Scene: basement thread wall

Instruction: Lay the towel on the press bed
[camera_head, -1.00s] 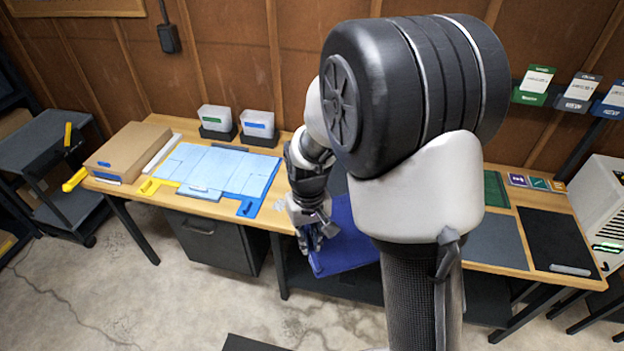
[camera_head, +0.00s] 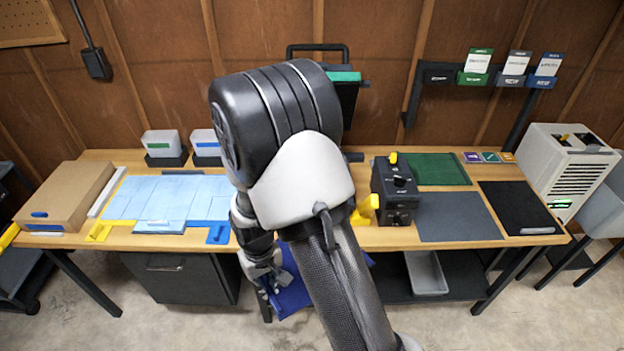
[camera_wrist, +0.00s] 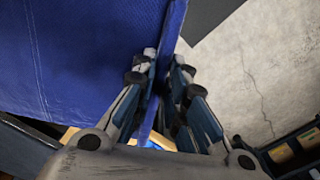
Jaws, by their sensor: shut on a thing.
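A dark blue towel (camera_head: 294,296) hangs from my gripper (camera_head: 266,284) in front of the bench's front edge, below the tabletop. In the wrist view my gripper (camera_wrist: 168,80) is shut on an edge of the towel (camera_wrist: 75,60), which spreads out to the left as a broad sheet. Part of the towel is behind my arm in the head view. What looks like the press's raised upper part (camera_head: 344,76), with a black frame and a teal strip, shows behind my arm. The press bed is hidden by my arm or cannot be made out.
A black control box (camera_head: 396,192) with a yellow lever stands on the bench right of my arm. Light blue sheets (camera_head: 165,198), a cardboard box (camera_head: 66,196) and two bins are on the left. Green (camera_head: 440,169) and grey mats (camera_head: 458,217) lie to the right.

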